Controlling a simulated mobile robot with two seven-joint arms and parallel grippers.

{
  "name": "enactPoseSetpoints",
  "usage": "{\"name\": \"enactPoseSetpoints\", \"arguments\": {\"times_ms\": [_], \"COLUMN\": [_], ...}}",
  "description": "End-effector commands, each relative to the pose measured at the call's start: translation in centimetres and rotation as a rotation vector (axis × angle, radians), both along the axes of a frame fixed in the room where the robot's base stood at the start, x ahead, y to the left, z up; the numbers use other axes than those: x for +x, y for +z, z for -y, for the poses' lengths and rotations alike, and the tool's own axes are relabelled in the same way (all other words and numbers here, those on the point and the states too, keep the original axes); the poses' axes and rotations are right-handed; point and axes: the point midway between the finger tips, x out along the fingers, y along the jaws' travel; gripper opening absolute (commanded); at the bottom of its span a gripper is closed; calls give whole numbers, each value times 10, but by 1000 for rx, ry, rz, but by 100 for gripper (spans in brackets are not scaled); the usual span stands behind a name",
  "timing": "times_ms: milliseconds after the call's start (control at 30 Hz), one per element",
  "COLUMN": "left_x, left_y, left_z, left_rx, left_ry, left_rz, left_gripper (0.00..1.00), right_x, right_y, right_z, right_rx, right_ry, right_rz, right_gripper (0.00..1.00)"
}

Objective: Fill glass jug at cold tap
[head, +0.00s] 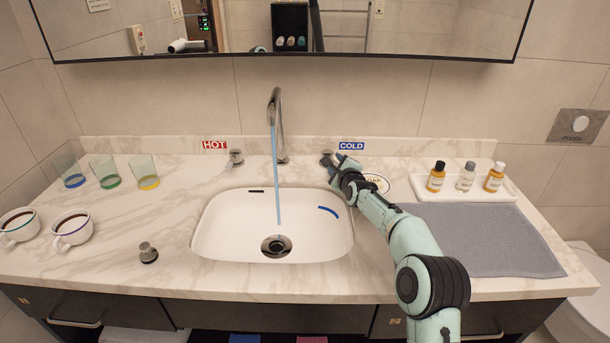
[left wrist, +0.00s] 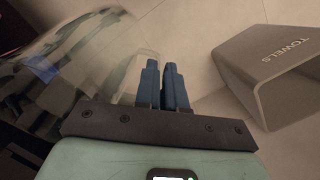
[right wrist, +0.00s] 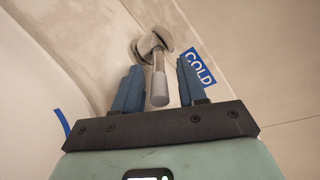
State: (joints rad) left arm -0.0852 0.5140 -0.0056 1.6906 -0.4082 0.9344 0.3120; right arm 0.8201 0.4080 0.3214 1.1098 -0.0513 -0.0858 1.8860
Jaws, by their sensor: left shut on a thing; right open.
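The cold tap (right wrist: 158,75) has a grey lever on a round base at the wall ledge, beside the blue COLD sign (head: 352,145). My right gripper (head: 337,168) is at this tap; in the right wrist view its open fingers stand on either side of the lever. A blue stream of water (head: 275,165) runs from the spout (head: 277,105) into the sink (head: 225,225). The clear glass jug (left wrist: 75,60) shows at the left in the left wrist view, partly cut off. My left gripper (left wrist: 162,68) is shut on it, away from the head view; the exact grip is unclear.
The hot tap (head: 235,157) stands left of the spout. Glasses (head: 105,172) and coffee cups (head: 72,230) stand at the left. Bottles on a white tray (head: 510,190) and a grey mat (head: 480,240) lie right. A towels box (left wrist: 275,75) is near my left gripper.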

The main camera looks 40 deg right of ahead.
Motion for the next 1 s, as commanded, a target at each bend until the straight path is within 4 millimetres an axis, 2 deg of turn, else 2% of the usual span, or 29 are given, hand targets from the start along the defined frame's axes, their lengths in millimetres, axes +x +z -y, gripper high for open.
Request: {"name": "enactPoseSetpoints", "arguments": {"times_ms": [233, 600, 800, 1000], "left_x": [0, -1, -1, -1], "left_y": [3, 28, 39, 40], "left_z": [0, 0, 0, 0], "left_rx": [-1, -1, -1, -1], "left_ry": [0, -1, 0, 0], "left_rz": [2, 11, 14, 14], "left_gripper": [0, 0, 0, 0], "right_x": [-26, -76, -91, -95], "right_y": [8, 23, 26, 25], "right_z": [-16, -48, -59, -62], "right_rx": [-3, -3, -2, 0], "right_ry": [-2, -2, 0, 0], "right_rz": [-2, -5, -4, -2], "right_gripper": [41, 41, 41, 41]}}
